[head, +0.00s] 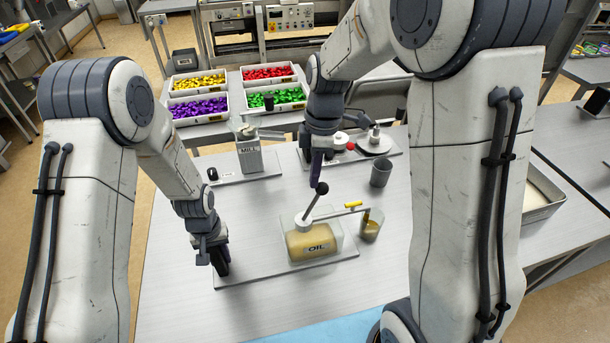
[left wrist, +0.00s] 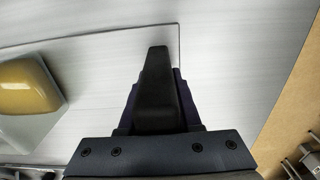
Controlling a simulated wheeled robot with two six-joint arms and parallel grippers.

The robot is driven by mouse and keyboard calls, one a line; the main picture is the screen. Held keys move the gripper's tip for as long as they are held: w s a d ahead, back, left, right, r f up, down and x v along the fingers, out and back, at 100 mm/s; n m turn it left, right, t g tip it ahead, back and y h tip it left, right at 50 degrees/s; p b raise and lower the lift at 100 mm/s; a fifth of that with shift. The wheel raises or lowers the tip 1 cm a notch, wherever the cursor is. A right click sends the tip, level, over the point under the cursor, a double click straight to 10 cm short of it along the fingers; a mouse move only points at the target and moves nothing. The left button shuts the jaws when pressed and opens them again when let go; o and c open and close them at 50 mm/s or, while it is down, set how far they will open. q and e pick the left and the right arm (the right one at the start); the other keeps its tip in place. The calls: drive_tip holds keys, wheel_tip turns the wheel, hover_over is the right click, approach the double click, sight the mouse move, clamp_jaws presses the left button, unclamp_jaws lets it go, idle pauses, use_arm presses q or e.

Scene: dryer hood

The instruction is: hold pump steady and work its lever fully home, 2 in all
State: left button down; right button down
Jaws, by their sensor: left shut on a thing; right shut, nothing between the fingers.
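The pump (head: 313,237) is a clear box of yellow oil labelled OIL, on a grey base plate (head: 283,273). Its lever (head: 310,206) leans up and right, with a black ball knob (head: 322,188) on top. My left gripper (head: 220,264) is shut at the left end of the base plate; its fingers hide the exact part held. In the left wrist view the plate's edge and the pump's yellow corner (left wrist: 27,86) show beside the gripper (left wrist: 157,75). My right gripper (head: 317,178) is shut and empty, pointing down just above the knob; I cannot tell if they touch.
A cup with oil (head: 371,226) stands right of the pump, under its yellow spout (head: 353,205). A grey cup (head: 380,173) and a mill (head: 249,156) stand behind. Bins of coloured pieces (head: 198,107) are further back. The table's front left is clear.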

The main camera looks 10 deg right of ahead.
use_arm(q)
drive_tip(key=shift+s+a+f, duration=0.1)
drive_tip(key=shift+s+f, duration=0.1)
drive_tip(key=shift+s, duration=0.05)
use_arm(e)
drive_tip(key=shift+d+f, duration=0.15)
drive_tip(key=shift+d, duration=0.2)
drive_tip(key=shift+d+f, duration=0.1)
wheel_tip(320, 180, up, 10)
drive_tip(key=d, duration=0.2)
drive_tip(key=shift+w+d, duration=0.2)
drive_tip(key=shift+d, duration=0.2)
use_arm(q)
drive_tip(key=c, duration=0.8)
unclamp_jaws()
drive_tip(key=shift+o, duration=1.4)
drive_tip(key=shift+w, duration=0.15)
